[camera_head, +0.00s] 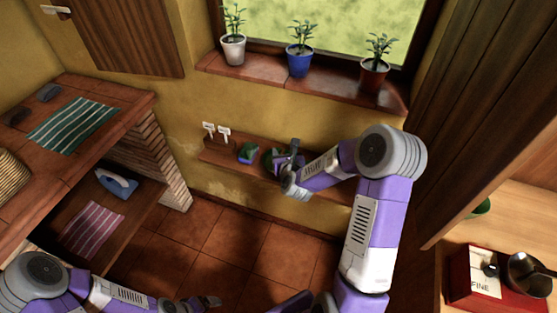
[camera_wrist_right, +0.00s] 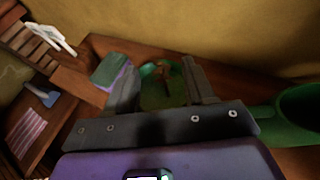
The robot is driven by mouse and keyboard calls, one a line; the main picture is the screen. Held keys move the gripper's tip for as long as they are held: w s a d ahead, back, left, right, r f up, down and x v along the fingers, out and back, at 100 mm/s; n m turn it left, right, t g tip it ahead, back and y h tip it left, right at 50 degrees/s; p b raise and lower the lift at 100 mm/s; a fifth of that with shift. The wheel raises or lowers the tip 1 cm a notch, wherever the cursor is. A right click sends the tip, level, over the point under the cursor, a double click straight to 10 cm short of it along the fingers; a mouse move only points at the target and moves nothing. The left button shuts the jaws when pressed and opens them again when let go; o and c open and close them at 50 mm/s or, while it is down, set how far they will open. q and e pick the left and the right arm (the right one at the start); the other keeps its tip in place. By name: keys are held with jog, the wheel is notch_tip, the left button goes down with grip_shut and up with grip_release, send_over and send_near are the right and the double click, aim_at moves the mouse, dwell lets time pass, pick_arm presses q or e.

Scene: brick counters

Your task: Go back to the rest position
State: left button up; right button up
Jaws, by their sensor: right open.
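My right arm reaches across the head view to the low wooden shelf under the window. My right gripper (camera_head: 284,160) is open at this shelf; its two fingers also show in the wrist view (camera_wrist_right: 160,78). A dark green item (camera_wrist_right: 160,98) with a brown part on it lies on the shelf beyond and between the fingers. I cannot tell whether the fingers touch it. In the head view the gripper partly hides it. My left gripper (camera_head: 205,302) is low at the bottom of the head view, over the floor; its jaw opening is unclear.
The wooden shelf (camera_head: 222,152) holds a green and purple sponge-like block (camera_head: 248,152). A green cup-like thing (camera_wrist_right: 300,112) is close on the right in the wrist view. Potted plants stand on the sill (camera_head: 262,74). A brick counter (camera_head: 125,98) is left; a tall wooden panel (camera_head: 480,110) is right.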

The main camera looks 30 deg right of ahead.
jog(key=shift+v, duration=1.1)
jog(key=s+a+f+n+g+y, duration=0.3)
jog(key=s+a+f+n, duration=0.1)
jog(key=a+f+n, duration=0.4)
jog(key=s+a+f+n+g+y, duration=0.2)
jog(key=s+a+f+n+y, duration=0.15)
jog(key=a+f+n, duration=0.5)
jog(key=s+a+f+n+g+y, duration=0.1)
jog(key=s+a+f+n+g, duration=0.2)
jog(key=s+n, duration=0.6)
jog(key=s+a+f+n+g+y, duration=0.1)
jog(key=s+a+f+n+g, duration=0.2)
jog(key=s+n, duration=0.6)
jog(key=n+g+p, duration=0.1)
jog(key=n, duration=0.1)
jog(key=shift+a+n, duration=0.35)
